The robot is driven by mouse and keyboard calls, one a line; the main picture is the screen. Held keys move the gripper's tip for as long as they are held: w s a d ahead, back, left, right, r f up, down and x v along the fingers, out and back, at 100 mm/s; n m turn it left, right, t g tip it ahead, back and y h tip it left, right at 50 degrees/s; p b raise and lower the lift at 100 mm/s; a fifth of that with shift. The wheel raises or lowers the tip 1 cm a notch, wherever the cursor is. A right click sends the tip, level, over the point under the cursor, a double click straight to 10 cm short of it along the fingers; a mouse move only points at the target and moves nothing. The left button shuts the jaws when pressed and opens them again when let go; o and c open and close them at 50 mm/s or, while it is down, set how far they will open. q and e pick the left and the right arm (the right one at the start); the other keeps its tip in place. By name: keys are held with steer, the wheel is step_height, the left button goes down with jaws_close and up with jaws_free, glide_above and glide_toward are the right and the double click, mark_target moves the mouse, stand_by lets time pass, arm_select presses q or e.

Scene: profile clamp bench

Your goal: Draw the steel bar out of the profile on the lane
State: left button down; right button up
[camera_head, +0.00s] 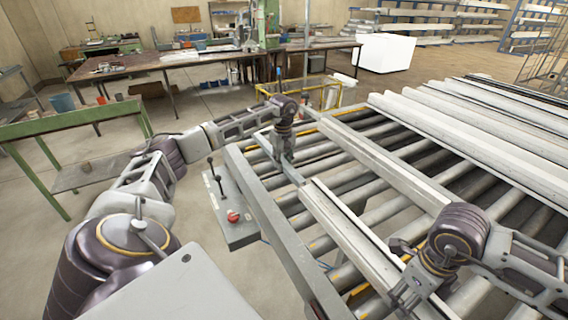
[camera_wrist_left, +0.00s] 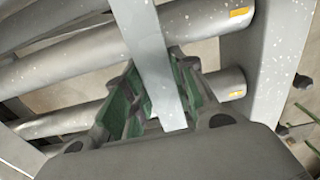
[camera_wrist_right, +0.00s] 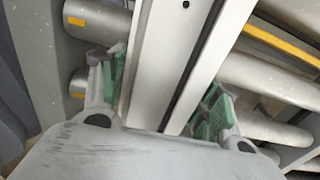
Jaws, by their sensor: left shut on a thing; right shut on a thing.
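The steel bar (camera_head: 293,174) is a flat grey strip that sticks out of the far end of the pale profile (camera_head: 340,232) on the roller lane. My left gripper (camera_head: 284,154) is shut on the bar's outer part. In the left wrist view the bar (camera_wrist_left: 145,42) runs between the green-padded fingers, its end showing. My right gripper (camera_head: 408,286) is shut on the profile near its near end. In the right wrist view the profile (camera_wrist_right: 165,55) lies between the green-padded fingers. How much bar is still inside the profile is hidden.
A second long profile (camera_head: 380,165) lies parallel on the rollers to the right, with more profiles (camera_head: 490,140) stacked beyond. The lane's grey side rail (camera_head: 270,220) carries a control box (camera_head: 232,225) with a red button. Floor left of it is open.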

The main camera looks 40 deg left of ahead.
arm_select(q)
steer(key=c, duration=1.1)
jaws_free()
steer(key=shift+r, duration=6)
arm_select(e)
steer(key=o, duration=1.9)
